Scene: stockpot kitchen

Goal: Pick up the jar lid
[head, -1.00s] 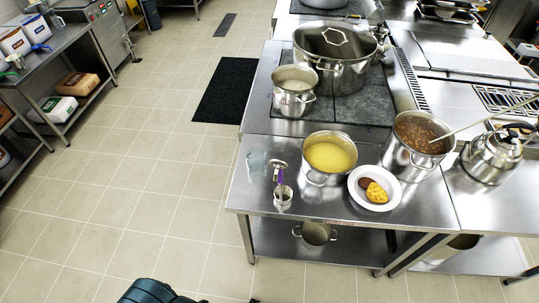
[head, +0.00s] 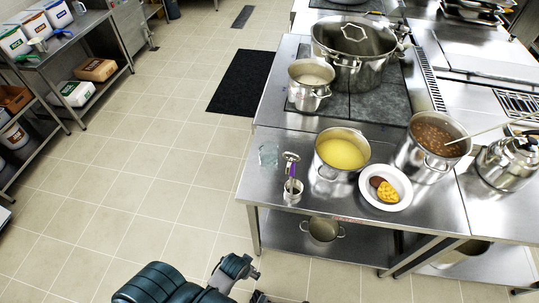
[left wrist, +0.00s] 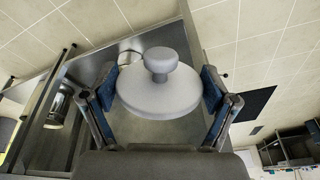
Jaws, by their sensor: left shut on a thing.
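The jar lid (left wrist: 157,93) is a pale grey round disc with a raised round knob, large in the middle of the left wrist view. My left gripper (left wrist: 160,84) is shut on it, one blue-padded finger at each side of its rim. The lid's underside is hidden. I cannot make out the lid in the head view, where a teal and grey part of my arm shows at the bottom. A clear glass vessel (head: 268,155), perhaps the jar, stands on the steel table's left edge. My right gripper is not in view.
A lower shelf holds a pot (head: 322,229). The tiled floor at left is clear.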

